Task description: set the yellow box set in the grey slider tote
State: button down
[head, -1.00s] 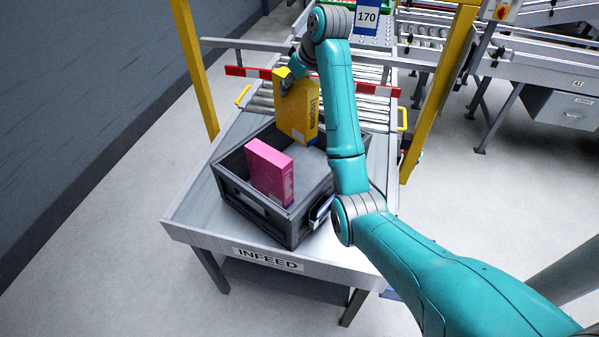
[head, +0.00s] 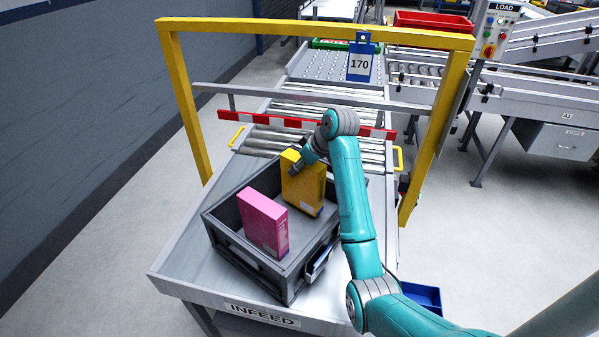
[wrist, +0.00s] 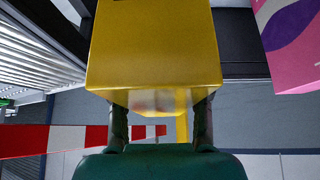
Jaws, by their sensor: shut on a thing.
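The yellow box (head: 303,188) stands upright inside the grey tote (head: 222,240), toward its far side. I cannot tell whether its base touches the tote floor. My gripper (head: 300,163) is shut on the top of the yellow box. In the wrist view the yellow box (wrist: 155,45) fills the upper middle, between my two fingers (wrist: 160,118). A pink box (head: 263,223) stands upright in the near left part of the tote and also shows in the wrist view (wrist: 290,40). A gap lies between the two boxes.
The tote rests on the metal infeed table (head: 185,262). A yellow frame (head: 320,27) spans the conveyor, with a red and white bar (head: 262,121) across it behind the tote. A blue bin (head: 425,296) sits at the lower right.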

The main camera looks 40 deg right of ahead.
jog(key=shift+f, duration=1.15)
jog(key=c, duration=0.6)
grip_release()
jog(key=shift+o, duration=0.2)
